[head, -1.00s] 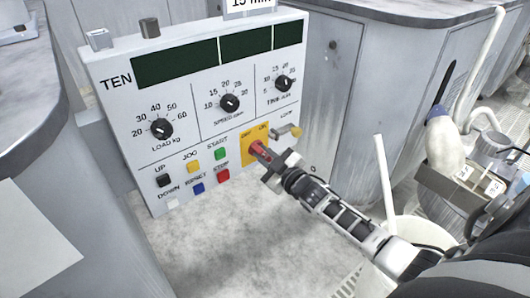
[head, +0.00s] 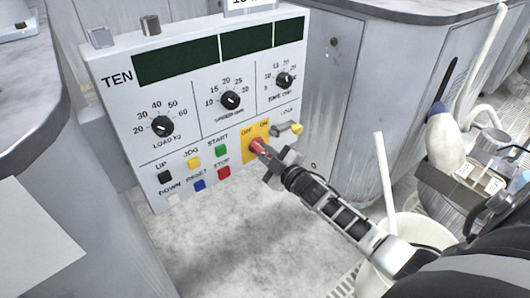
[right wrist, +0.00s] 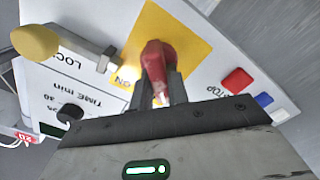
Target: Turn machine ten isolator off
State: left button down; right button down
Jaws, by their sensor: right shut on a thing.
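The control panel marked TEN (head: 195,120) stands at the left in the head view. Its isolator is a red handle (head: 257,146) on a yellow plate (head: 249,156) with OFF and ON printed on it. My right gripper (head: 266,155) is shut on the red handle. In the right wrist view the red handle (right wrist: 157,62) sits between the fingers, in front of the yellow plate (right wrist: 190,40). The handle's exact angle is hard to tell in the head view. My left gripper is not in view.
A lock with a yellow knob (head: 297,129) sits just right of the plate. The red stop button (head: 223,172) and green start button (head: 221,151) are to its left. A white bucket (head: 425,232) stands at the lower right.

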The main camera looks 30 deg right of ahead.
jog(key=c, duration=1.4)
grip_release()
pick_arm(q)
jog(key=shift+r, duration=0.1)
pick_arm(e)
jog(key=shift+o, duration=0.2)
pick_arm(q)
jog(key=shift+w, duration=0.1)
pick_arm(e)
jog(key=shift+s, duration=0.15)
